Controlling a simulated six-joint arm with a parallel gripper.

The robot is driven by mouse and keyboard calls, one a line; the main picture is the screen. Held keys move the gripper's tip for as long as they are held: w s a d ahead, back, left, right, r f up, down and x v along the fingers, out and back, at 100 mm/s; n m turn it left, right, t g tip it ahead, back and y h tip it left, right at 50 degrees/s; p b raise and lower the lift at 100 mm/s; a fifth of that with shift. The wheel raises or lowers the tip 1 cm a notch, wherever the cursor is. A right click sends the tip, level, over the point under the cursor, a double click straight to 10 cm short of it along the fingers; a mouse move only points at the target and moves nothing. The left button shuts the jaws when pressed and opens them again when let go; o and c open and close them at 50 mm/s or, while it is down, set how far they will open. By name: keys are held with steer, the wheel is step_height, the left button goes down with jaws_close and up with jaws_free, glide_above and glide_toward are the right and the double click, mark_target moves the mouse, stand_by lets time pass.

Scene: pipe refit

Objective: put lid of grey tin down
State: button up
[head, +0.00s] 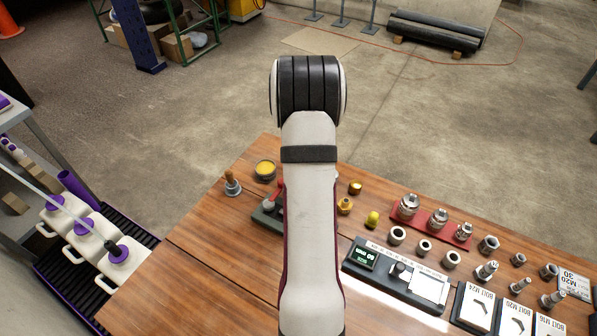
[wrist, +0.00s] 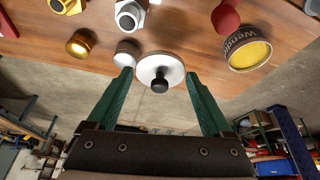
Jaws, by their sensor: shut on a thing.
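My gripper (wrist: 159,76) has its green fingers shut on a pale round lid with a black knob (wrist: 160,70) in the wrist view. The lid is between the fingertips, and its outline overlaps the table edge; its height above the table is hard to judge. An open tin with yellow contents (wrist: 248,50) stands to the right of the lid in that view, apart from it. The tin also shows in the head view (head: 265,168), on the far left part of the wooden table. In the head view my own arm hides the gripper and the lid.
Near the tin are a wooden-handled tool (head: 231,183) and a red-handled device (head: 271,205). Brass fittings (head: 345,205) stand right of my arm. A red tray with steel fittings (head: 433,222) and a display box (head: 398,274) lie further right. The table's left front (head: 225,250) is clear.

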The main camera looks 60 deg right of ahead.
steer(key=w+f, duration=0.1)
steer(key=w, duration=0.2)
steer(key=shift+f, duration=0.4)
steer(key=f, duration=0.4)
steer(key=shift+w+f, duration=0.1)
steer(key=shift+w, duration=0.1)
steer(key=shift+f, duration=0.15)
steer(key=o, duration=1.1)
